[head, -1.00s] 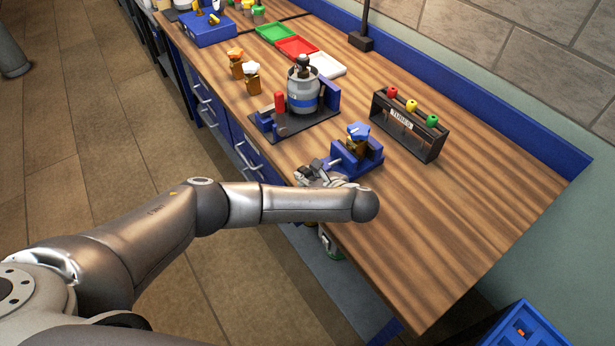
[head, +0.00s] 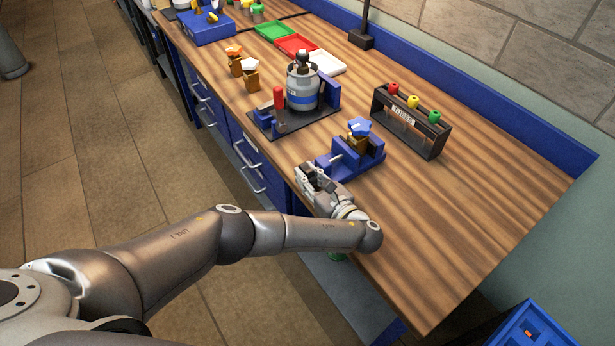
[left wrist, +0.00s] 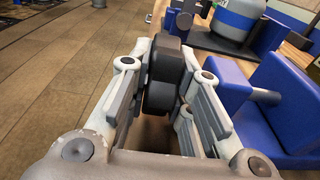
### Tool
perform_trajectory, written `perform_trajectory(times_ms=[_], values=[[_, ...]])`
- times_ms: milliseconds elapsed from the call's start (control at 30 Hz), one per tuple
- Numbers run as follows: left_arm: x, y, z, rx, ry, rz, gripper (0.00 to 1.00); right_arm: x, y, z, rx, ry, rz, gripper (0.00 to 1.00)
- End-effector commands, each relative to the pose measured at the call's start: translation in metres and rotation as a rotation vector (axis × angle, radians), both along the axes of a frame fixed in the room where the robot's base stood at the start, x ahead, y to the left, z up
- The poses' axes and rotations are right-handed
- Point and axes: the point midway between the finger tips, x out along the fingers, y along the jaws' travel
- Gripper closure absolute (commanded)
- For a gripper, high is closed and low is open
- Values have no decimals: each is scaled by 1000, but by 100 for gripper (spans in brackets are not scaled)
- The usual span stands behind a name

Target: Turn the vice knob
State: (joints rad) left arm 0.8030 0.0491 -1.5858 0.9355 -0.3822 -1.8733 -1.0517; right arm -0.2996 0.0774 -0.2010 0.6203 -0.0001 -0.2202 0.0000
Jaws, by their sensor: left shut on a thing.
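The blue vice (head: 365,163) stands near the front edge of the bench, with a pale rod between its two blue blocks. A brown block with a blue star-shaped top (head: 359,128) sits at the vice. My left gripper (head: 308,172) is at the left end of the vice, over the bench's front edge. In the left wrist view its fingers are shut on a dark part, which I take as the vice knob (left wrist: 163,78). The vice's blue block (left wrist: 230,75) is just right of the fingers. The knob's join to the vice is hidden. My right gripper is out of view.
Behind the vice, a dark plate (head: 262,126) carries a grey canister (head: 302,90) and a red-handled part (head: 279,98). A black rack (head: 410,125) with coloured knobs stands to the right. Trays (head: 272,31) lie farther back. The right front of the bench is clear.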

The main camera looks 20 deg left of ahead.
Motion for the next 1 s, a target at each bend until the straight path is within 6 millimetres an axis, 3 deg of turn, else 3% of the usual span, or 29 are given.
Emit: perform_trajectory(times_ms=[267,300,333,733,1000], values=[[0,0,0,1,-1,0,100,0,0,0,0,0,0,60],[0,0,0,1,-1,0,75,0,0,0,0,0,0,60],[0,0,0,1,-1,0,71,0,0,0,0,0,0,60],[-3,-4,0,-1,1,0,71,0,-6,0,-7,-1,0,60],[-35,-45,3,-3,2,-3,71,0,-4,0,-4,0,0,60]])
